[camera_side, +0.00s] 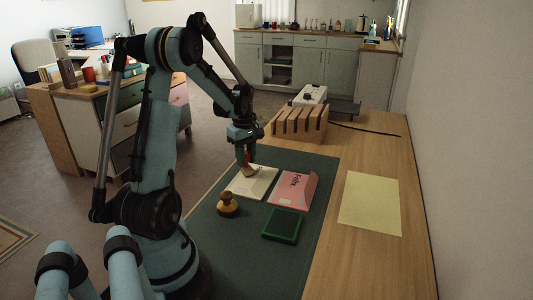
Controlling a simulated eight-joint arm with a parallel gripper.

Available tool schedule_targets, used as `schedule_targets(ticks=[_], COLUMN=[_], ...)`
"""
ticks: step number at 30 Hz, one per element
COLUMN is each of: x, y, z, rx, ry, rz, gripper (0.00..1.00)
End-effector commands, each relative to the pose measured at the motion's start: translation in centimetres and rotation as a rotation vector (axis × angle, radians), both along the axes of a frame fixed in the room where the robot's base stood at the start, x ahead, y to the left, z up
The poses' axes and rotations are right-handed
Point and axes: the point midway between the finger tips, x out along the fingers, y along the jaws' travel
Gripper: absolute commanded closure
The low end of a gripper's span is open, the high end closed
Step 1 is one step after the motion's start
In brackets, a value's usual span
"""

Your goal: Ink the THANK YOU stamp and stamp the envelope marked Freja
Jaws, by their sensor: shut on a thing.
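My gripper (244,152) is shut on a stamp (249,171) with a reddish handle and a pale wooden base. The stamp is at the upper part of a cream envelope (258,187); I cannot tell whether it touches the paper. The cream envelope has faint marks too small to read. To its right lies a pink envelope (288,198) whose writing looks like "Felix". A green ink pad (282,225) lies open-faced below the pink envelope. A second stamp (228,205) with a round wooden knob stands at the left. The stamps' wording is not visible.
A dark green mat (240,241) lies under the envelopes and pad. A slotted wooden rack (300,123) stands behind, with a white device (311,95) beyond it. A yellow sheet (370,203) lies on the right, with bare table (400,260) around it.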

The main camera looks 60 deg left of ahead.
Motion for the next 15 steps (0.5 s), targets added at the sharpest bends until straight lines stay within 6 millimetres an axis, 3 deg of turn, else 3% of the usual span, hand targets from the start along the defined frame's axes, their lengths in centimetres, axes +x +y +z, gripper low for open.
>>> schedule_targets(ticks=[15], x=[0.0], y=[0.0], z=[3.6], rx=[0.0], ry=[0.0], rz=[0.0], gripper=[0.89])
